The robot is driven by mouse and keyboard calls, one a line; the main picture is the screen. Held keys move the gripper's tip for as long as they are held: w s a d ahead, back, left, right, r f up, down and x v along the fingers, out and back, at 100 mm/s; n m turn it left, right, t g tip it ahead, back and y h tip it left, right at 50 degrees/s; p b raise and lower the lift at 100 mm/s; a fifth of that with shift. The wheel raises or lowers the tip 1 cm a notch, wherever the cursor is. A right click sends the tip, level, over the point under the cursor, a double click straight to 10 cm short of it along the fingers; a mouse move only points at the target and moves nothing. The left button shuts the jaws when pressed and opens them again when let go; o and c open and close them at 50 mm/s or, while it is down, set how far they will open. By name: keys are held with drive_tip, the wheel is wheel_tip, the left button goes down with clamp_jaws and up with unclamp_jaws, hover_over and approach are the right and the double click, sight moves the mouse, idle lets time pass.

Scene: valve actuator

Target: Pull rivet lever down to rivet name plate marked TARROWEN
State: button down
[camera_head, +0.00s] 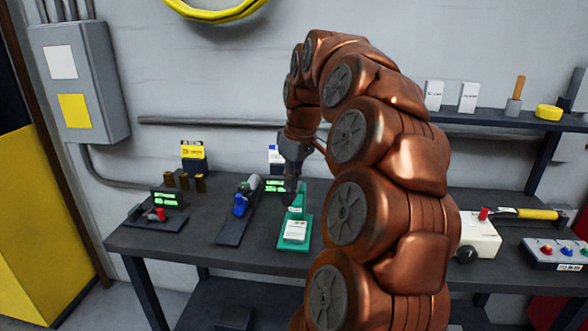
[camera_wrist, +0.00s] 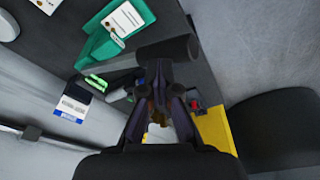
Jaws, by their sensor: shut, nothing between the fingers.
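The green riveting device (camera_head: 293,243) stands on the dark workbench, with a white plate (camera_head: 296,231) on its base. Its green base (camera_wrist: 103,43) and white plate (camera_wrist: 122,20) also show in the wrist view. The plate's lettering is too small to read. A dark cylindrical bar (camera_wrist: 168,48), possibly the lever's grip, lies just beyond my fingertips in the wrist view. My gripper (camera_head: 290,198) points down over the back of the green device. It is shut and empty in the wrist view (camera_wrist: 160,88). I cannot tell whether it touches the bar. My gripper and arm hide part of the device.
A blue-handled tool on a dark base (camera_head: 238,208) stands left of the green device. Farther left is a small fixture with a red knob (camera_head: 158,214). A white box (camera_head: 478,238) and a button panel (camera_head: 556,254) are right, beyond my arm. A shelf (camera_head: 490,118) runs behind.

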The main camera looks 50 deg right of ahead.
wheel_tip(320, 180, up, 8)
drive_tip(key=w+d+p, duration=0.1)
drive_tip(key=d+p, duration=0.1)
drive_tip(key=p, duration=0.2)
drive_tip(key=shift+w+d+f+p, duration=0.15)
drive_tip(key=shift+w+d+p, duration=0.1)
drive_tip(key=shift+w+p, duration=0.15)
idle(0.7)
wheel_tip(320, 180, up, 5)
drive_tip(key=p, duration=0.3)
idle(0.7)
idle(0.5)
